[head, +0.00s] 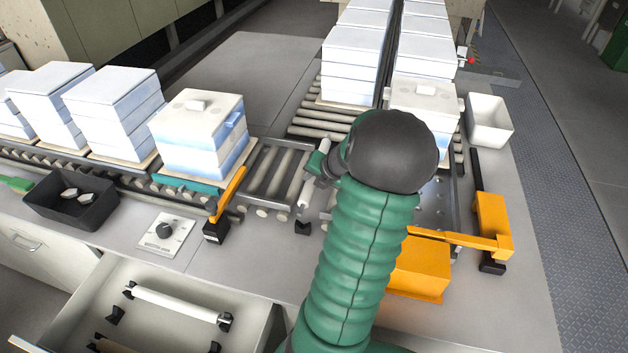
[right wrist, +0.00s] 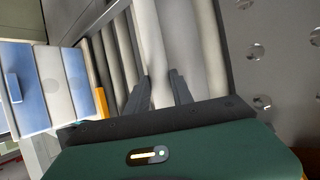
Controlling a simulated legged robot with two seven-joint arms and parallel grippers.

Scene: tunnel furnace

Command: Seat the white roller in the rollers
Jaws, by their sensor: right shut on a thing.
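My right gripper (head: 318,170) is at the right end of the short roller section (head: 270,170), with its hand partly hidden behind my green arm. It is shut on the white roller (head: 309,190). In the right wrist view the white roller (right wrist: 150,45) runs between the two fingers (right wrist: 160,92), roughly parallel to the conveyor rollers beside it. I cannot tell whether its ends rest in the frame. Another white roller (head: 178,304) lies on black holders in the open drawer. My left gripper is not in view.
White-blue stacked boxes (head: 200,135) stand on the left conveyor, more (head: 425,100) on the far one. An orange arm and block (head: 420,270) are at right.

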